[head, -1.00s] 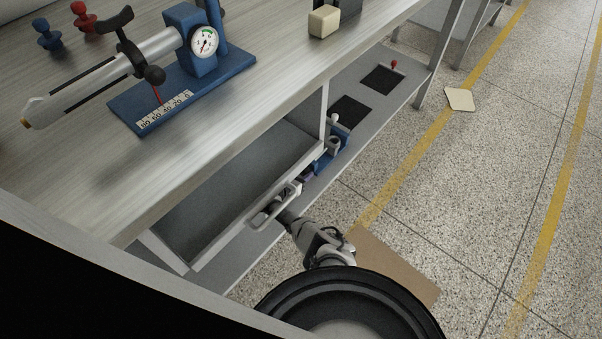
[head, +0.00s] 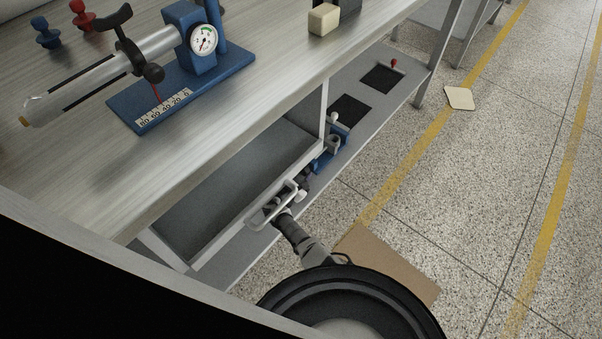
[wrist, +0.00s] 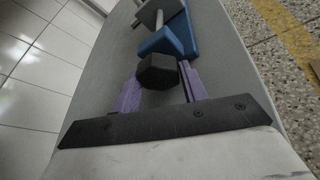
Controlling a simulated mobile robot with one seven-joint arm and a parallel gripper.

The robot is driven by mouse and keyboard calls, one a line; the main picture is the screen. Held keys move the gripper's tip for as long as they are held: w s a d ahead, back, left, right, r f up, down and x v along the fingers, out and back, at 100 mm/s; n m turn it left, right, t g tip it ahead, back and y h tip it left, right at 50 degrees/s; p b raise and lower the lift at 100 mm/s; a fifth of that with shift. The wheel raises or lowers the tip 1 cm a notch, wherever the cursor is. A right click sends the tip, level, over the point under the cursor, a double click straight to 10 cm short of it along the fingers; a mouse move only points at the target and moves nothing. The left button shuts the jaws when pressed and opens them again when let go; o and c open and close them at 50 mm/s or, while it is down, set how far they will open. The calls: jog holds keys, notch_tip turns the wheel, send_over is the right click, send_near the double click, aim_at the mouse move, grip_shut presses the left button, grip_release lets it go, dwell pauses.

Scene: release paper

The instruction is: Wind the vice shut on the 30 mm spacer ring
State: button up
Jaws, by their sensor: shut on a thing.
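The blue vice (head: 330,152) stands on the low grey shelf below the bench, at its front edge. In the wrist view the vice (wrist: 170,42) shows a blue body, a grey shaft and a dark six-sided knob (wrist: 158,72) at the near end. My gripper (wrist: 160,78) has its purple fingers on either side of this knob and is shut on it. In the head view my gripper (head: 303,182) is small and partly hidden by my wrist. A grey part shows at the vice's jaws; I cannot tell whether it is the spacer ring.
Dark square mats (head: 382,79) lie farther along the shelf. On the bench stands a blue gauge press (head: 185,75). The floor to the right is open, with a brown board (head: 385,265).

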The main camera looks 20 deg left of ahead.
jog(key=shift+m, duration=0.3)
dwell(0.4)
jog(key=o, duration=1)
jog(key=shift+c, duration=0.2)
